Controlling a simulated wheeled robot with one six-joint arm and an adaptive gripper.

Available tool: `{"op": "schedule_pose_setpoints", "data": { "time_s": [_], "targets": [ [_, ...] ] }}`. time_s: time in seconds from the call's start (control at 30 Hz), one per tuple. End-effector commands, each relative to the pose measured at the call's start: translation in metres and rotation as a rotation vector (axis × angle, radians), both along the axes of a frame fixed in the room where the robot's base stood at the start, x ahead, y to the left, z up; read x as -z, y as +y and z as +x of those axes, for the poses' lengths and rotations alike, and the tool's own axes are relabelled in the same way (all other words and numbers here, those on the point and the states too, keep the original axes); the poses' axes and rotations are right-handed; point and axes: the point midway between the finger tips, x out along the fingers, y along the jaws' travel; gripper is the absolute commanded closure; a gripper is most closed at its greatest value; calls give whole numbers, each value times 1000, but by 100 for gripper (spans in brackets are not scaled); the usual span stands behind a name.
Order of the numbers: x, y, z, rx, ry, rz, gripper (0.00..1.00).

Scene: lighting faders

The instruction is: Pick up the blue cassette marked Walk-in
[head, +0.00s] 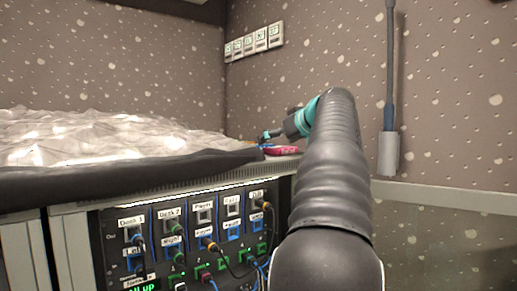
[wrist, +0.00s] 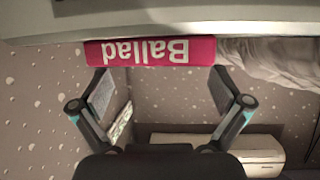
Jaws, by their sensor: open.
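The blue cassette marked Walk-in cannot be made out in either view. A pink cassette (wrist: 150,51) marked "Ballad" shows upside down in the wrist view, ahead of my gripper (wrist: 161,82) and between the lines of its fingers. My gripper is open, with nothing between its fingers. In the head view my gripper (head: 268,136) is at the back right end of the console top, just above a small pink item (head: 283,151). Small bits of orange and blue show beside that item, too small to tell.
Crumpled translucent sheeting (head: 110,135) covers the console top to the left, behind a dark padded edge (head: 130,172). A patch panel (head: 190,230) with cables and labelled sockets is on the front. A grey pole (head: 389,100) hangs by the wall at right.

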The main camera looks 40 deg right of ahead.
Motion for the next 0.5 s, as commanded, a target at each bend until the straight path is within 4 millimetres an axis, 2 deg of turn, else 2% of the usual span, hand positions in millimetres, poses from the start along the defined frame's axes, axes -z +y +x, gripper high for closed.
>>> {"op": "schedule_pose_setpoints", "data": {
  "time_s": [0.2,0.5],
  "targets": [
    [4,-1,10,-1,0,1,0],
    [17,-6,47,-1,1,1,0]
  ]
}}
